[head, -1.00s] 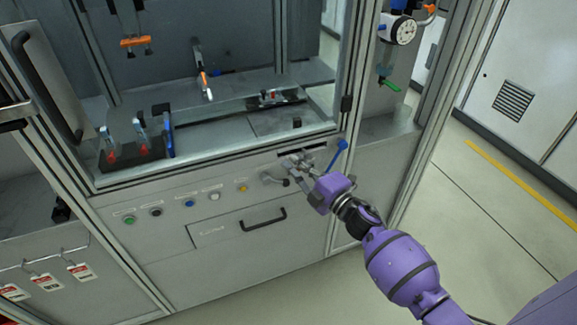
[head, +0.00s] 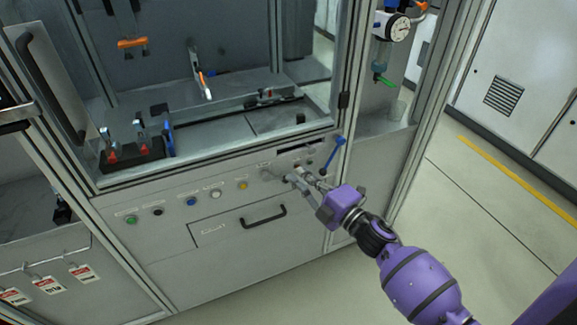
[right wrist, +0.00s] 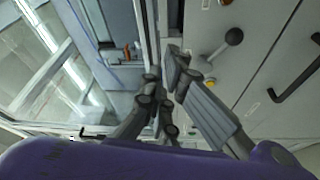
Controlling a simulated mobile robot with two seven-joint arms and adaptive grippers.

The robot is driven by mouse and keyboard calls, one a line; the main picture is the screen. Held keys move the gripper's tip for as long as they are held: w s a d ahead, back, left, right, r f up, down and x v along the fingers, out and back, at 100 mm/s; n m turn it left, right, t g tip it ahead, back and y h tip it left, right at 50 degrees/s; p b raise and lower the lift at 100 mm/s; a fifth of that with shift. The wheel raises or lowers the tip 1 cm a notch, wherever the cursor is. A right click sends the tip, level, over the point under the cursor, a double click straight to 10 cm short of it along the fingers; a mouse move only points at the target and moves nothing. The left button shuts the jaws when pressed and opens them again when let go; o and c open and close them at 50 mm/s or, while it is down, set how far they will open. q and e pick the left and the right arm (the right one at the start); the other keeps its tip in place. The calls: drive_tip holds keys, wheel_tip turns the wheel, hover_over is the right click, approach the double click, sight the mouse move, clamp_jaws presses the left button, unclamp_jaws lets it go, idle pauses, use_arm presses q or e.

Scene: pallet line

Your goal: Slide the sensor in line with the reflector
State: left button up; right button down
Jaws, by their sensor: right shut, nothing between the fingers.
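My right gripper (head: 296,178) is just in front of the cabinet's front panel, right of the yellow button. Its fingers are shut with nothing between them; they also show in the right wrist view (right wrist: 172,85). Inside the cabinet, a small grey part with a red spot (head: 266,95) sits on a dark rail (head: 284,101) at the right. It may be the sensor, but it is too small to tell. I cannot make out the reflector for certain. My left gripper is not in view.
The panel carries several buttons, including a yellow one (head: 242,185), a drawer handle (head: 264,216) and a blue lever (head: 334,155). A black-knobbed lever (right wrist: 234,37) is close by the fingers in the wrist view. A cabinet post (head: 345,90) stands right of the opening.

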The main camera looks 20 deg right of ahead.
drive_tip(key=s+d+f+n+h, duration=0.1)
drive_tip(key=d+n+h, duration=0.45)
drive_tip(key=n, duration=1.15)
drive_tip(key=s+d+f+n+h, duration=0.15)
drive_tip(key=d+n+h, duration=0.4)
drive_tip(key=n, duration=1.25)
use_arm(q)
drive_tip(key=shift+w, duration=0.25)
use_arm(e)
drive_tip(key=w+d+r+h, duration=0.1)
drive_tip(key=w, duration=0.8)
drive_tip(key=shift+d+r+m, duration=0.15)
drive_tip(key=shift+r+m, duration=0.1)
drive_tip(key=shift+m, duration=0.15)
